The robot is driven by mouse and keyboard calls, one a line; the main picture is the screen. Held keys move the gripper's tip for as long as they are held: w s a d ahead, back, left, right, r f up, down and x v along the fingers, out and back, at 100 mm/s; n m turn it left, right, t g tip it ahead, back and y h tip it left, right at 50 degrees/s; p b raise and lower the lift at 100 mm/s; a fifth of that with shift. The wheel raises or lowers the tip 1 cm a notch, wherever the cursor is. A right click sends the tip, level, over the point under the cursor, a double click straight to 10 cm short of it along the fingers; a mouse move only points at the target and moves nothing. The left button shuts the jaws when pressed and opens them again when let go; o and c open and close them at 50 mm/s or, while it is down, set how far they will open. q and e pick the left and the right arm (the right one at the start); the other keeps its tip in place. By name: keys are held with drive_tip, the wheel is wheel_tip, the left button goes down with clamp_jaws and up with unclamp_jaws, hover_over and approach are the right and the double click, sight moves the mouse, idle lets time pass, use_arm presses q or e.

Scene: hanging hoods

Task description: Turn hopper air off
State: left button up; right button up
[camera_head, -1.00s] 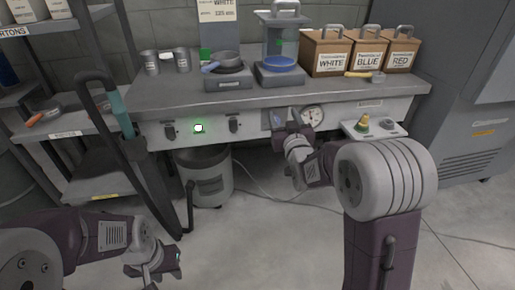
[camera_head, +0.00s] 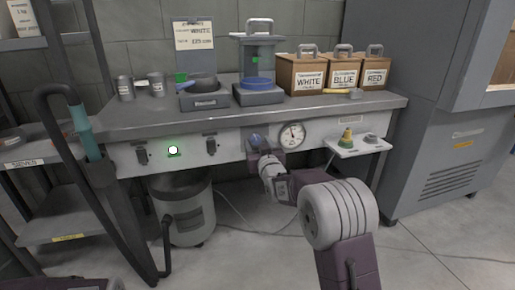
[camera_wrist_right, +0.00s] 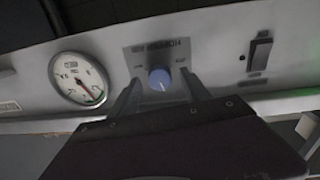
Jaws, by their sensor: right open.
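The hopper air knob is a round blue dial (camera_wrist_right: 159,78) on a grey labelled plate (camera_wrist_right: 150,52) in the right wrist view, which looks upside down. A pale pointer line shows on the knob. In the head view the blue knob (camera_head: 255,139) sits on the bench's front panel, left of the gauge. My right gripper (camera_head: 262,154) is at the panel just below it. In the wrist view its two fingers (camera_wrist_right: 158,86) are apart, one on each side of the knob; I cannot tell whether they touch it. My left gripper is out of view.
A pressure gauge (camera_head: 292,134) is beside the knob, with black switches (camera_head: 211,146) and a green-lit button (camera_head: 173,150) further left. A small side shelf (camera_head: 343,150) juts out at right. A grey bin (camera_head: 183,207) stands below. The bench top holds scales and labelled boxes (camera_head: 303,76).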

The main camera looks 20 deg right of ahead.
drive_tip(key=shift+w, duration=0.25)
clamp_jaws()
drive_tip(key=n, duration=1.1)
drive_tip(key=shift+f+n+t, duration=0.15)
drive_tip(key=shift+n+t, duration=0.15)
drive_tip(key=n+b, duration=0.1)
drive_tip(key=n, duration=0.3)
drive_tip(key=shift+n+y, duration=0.4)
drive_tip(key=n+b, duration=0.1)
drive_tip(key=n, duration=0.4)
drive_tip(key=shift+y, duration=0.3)
drive_tip(key=shift+n, duration=0.4)
